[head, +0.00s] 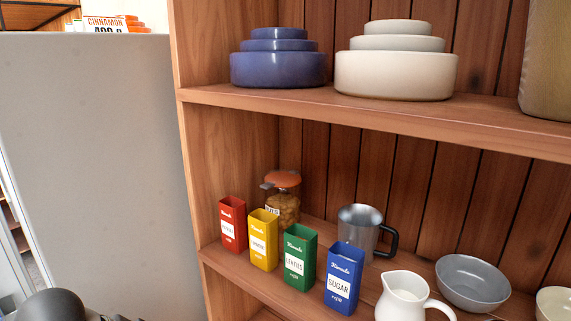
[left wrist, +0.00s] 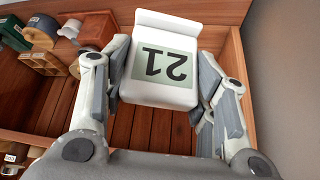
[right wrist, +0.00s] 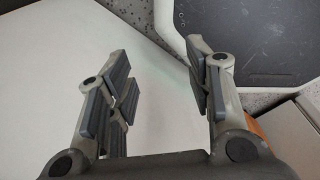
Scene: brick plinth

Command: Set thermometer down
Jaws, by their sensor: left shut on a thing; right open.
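The thermometer (left wrist: 165,62) is a white block with a grey display reading 21, upside down in the left wrist view. My left gripper (left wrist: 160,85) is shut on it, with one finger at each side. It is held in front of a wooden shelf (left wrist: 110,130); whether it touches the wood I cannot tell. My right gripper (right wrist: 162,82) is open and empty, with a plain pale surface (right wrist: 60,60) behind it. Neither the thermometer nor the gripper fingers show in the head view.
In the head view, red (head: 233,224), yellow (head: 264,240), green (head: 300,257) and blue tins (head: 343,279) line the lower shelf, with a jar (head: 285,205), metal mug (head: 358,232), white jug (head: 405,300) and grey bowl (head: 472,282).

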